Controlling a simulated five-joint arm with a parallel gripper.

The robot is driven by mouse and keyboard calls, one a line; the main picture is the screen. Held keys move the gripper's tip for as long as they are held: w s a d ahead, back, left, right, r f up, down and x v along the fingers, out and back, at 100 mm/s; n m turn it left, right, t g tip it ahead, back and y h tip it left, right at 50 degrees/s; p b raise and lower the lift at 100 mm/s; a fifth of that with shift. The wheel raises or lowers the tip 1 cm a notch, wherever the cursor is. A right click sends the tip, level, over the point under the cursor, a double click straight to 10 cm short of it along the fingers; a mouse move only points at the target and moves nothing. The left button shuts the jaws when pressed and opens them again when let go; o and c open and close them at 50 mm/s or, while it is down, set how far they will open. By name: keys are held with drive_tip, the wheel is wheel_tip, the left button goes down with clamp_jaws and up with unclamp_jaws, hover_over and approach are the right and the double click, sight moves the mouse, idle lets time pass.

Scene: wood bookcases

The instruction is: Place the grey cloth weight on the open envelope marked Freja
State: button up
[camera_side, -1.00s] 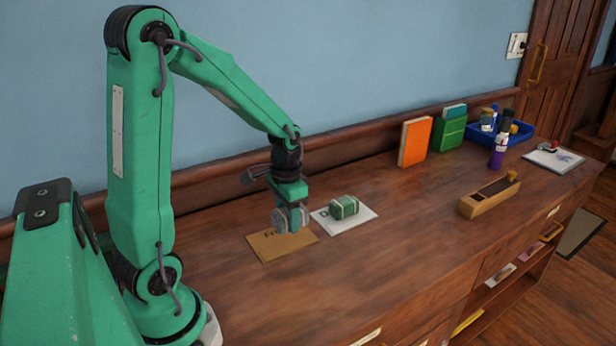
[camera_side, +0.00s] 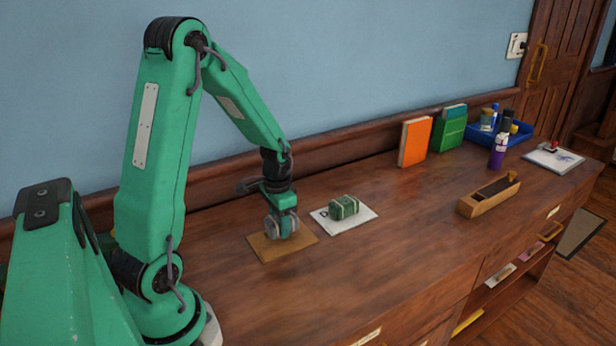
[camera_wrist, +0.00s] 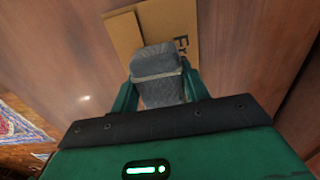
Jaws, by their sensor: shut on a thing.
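The grey cloth weight (camera_side: 279,222) is between the fingers of my gripper (camera_side: 281,226), which is shut on it. In the wrist view the grey weight (camera_wrist: 157,68) shows a pale band across it, with green fingers on both sides. The brown envelope (camera_side: 270,252) lies on the wooden top, right under the weight. In the wrist view the envelope (camera_wrist: 127,38) shows the letters "Fr", the rest hidden by the weight. The weight is over the envelope's middle, very low; I cannot tell whether it touches.
A white envelope (camera_side: 325,222) with a green cloth weight (camera_side: 344,207) on it lies just right. A wooden block-like tool (camera_side: 489,195), an orange book (camera_side: 414,143), a purple bottle (camera_side: 498,152) and a blue tray (camera_side: 522,134) stand further right. The front middle is clear.

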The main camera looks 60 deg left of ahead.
drive_tip(key=shift+f, duration=0.75)
drive_tip(key=shift+f, duration=0.4)
drive_tip(key=o, duration=1.4)
drive_tip(key=shift+c, duration=0.2)
drive_tip(key=shift+r, duration=6.45)
